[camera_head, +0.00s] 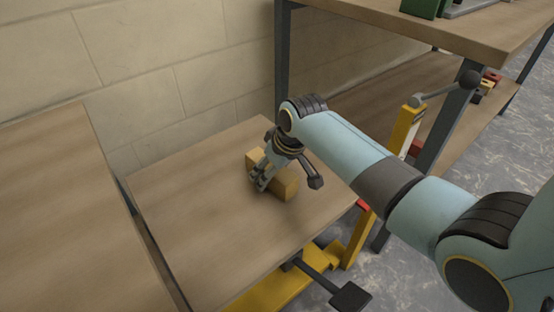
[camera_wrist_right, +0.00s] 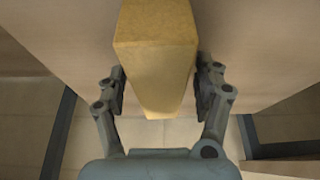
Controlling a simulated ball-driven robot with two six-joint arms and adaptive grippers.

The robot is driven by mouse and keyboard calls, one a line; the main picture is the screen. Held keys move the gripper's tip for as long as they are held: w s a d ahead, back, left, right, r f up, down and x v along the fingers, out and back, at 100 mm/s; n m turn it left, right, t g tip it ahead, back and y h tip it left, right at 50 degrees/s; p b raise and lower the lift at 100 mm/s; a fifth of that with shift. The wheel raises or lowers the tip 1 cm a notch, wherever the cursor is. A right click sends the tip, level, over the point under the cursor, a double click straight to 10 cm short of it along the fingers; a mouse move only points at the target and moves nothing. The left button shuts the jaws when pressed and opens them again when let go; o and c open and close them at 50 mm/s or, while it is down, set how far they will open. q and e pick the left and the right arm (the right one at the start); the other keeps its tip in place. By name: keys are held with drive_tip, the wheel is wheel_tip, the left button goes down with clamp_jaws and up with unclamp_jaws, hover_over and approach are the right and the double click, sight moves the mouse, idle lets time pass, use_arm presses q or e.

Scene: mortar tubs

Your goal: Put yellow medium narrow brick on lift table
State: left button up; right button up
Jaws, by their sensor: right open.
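The yellow brick (camera_head: 286,184) lies on the wooden top of the lift table (camera_head: 200,240), near its back right part. My right gripper (camera_head: 285,182) reaches down over the brick, with one finger on each side of it. In the right wrist view the brick (camera_wrist_right: 155,55) stands between the two open fingers (camera_wrist_right: 162,90), with a narrow gap at the fingers. The gripper hides part of the brick in the head view. My left gripper is not in view.
A wooden table (camera_head: 50,200) stands to the left, with a narrow gap beside the lift table. A higher workbench (camera_head: 440,30) with a green object (camera_head: 425,7) is at the back right. A block wall (camera_head: 180,60) closes off the back. A black pedal (camera_head: 350,297) sticks out in front.

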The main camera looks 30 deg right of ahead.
drive_tip(key=v, duration=1.1)
drive_tip(key=shift+r, duration=0.1)
drive_tip(key=s+r+m+g+h, duration=0.1)
drive_tip(key=s+r+g+h, duration=0.1)
drive_tip(key=s, duration=2.5)
drive_tip(key=s+d+p+x, duration=0.1)
drive_tip(key=s+p+x, duration=0.25)
drive_tip(key=x, duration=0.95)
drive_tip(key=s+d+f+m+g+p, duration=0.1)
drive_tip(key=s+f+p, duration=0.4)
drive_tip(key=s+f, duration=0.7)
wheel_tip(320, 180, down, 3)
drive_tip(key=shift+d+r+g+p, duration=0.2)
drive_tip(key=shift+d+g+p, duration=0.15)
drive_tip(key=shift+d, duration=0.2)
drive_tip(key=s, duration=0.2)
drive_tip(key=s+f+p, duration=0.1)
drive_tip(key=s, duration=0.2)
drive_tip(key=s+f, duration=0.1)
drive_tip(key=s, duration=0.2)
drive_tip(key=shift+c, duration=0.2)
